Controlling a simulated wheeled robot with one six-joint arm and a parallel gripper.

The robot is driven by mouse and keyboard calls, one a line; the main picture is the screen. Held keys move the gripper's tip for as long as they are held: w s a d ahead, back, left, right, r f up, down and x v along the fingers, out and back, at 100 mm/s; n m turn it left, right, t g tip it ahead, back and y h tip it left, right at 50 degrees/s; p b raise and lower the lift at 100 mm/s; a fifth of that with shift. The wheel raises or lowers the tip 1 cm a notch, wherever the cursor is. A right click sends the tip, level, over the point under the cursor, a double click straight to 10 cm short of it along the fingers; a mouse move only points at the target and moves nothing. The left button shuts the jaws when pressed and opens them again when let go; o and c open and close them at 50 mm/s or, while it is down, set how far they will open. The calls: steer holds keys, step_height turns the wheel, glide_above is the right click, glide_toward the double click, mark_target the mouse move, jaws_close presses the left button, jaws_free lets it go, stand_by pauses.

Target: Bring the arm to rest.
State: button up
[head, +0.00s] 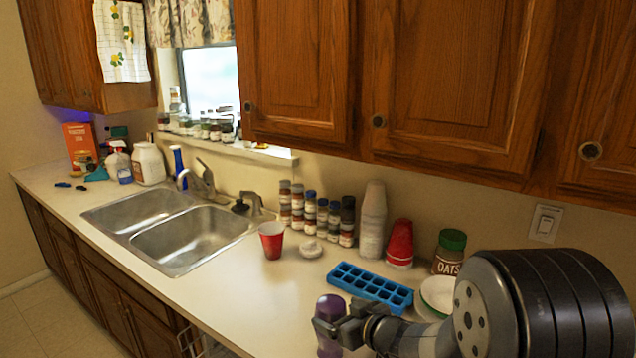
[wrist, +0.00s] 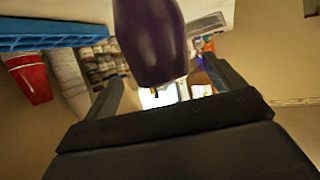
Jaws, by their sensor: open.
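My arm reaches in from the right in the head view, with my gripper (head: 338,328) low over the front of the counter. A purple bottle (head: 330,308) stands right at the fingers, which cover part of it. In the wrist view the same purple bottle (wrist: 150,40) fills the top middle, in line with the gap between the fingers of my gripper (wrist: 165,88). The fingers are spread apart and the jaws are open. I cannot tell whether a finger touches the bottle.
A blue ice tray (head: 370,288), a white bowl (head: 437,294), an oats jar (head: 449,252) and red cups (head: 400,244) stand close behind the gripper. Spice jars (head: 322,217), a single red cup (head: 272,240) and the sink (head: 190,238) lie further left. Counter left of the bottle is clear.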

steer(key=x, duration=0.4)
steer(key=shift+s+r, duration=0.1)
steer(key=shift+r, duration=0.2)
steer(key=shift+s+f, duration=0.1)
steer(key=shift+f, duration=0.1)
